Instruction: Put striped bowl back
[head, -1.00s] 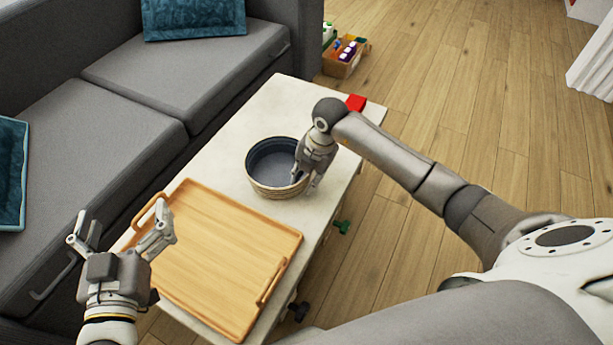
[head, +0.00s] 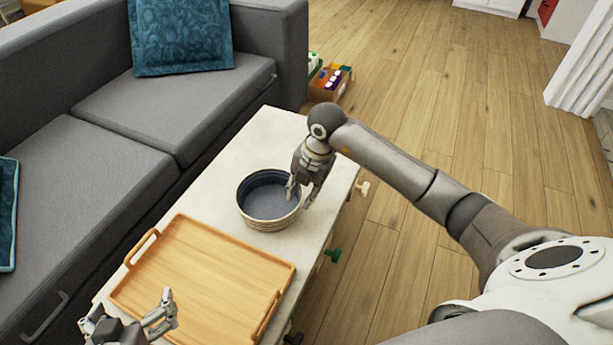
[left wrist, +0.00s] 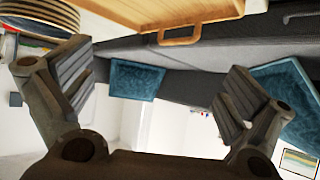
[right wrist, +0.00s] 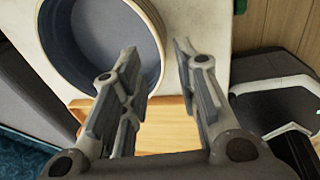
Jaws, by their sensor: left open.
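The striped bowl (head: 268,200), blue-grey inside with pale bands outside, stands upright on the white table (head: 268,145), just beyond the wooden tray (head: 215,265). The tray looks empty. My right gripper (head: 302,196) is at the bowl's right rim, pointing down. In the right wrist view its fingers (right wrist: 158,52) are apart, one over the bowl (right wrist: 85,45) and one outside its wall; contact cannot be told. My left gripper (head: 125,310) is open and empty at the tray's near left, partly cut off by the picture edge. Its spread fingers show in the left wrist view (left wrist: 158,85).
A grey sofa (head: 110,150) with blue cushions (head: 180,38) lines the table's left side. Coloured knobs, one green (head: 333,255), stick out of the table's right side. A toy box (head: 330,82) stands beyond on the wood floor. Open floor lies right.

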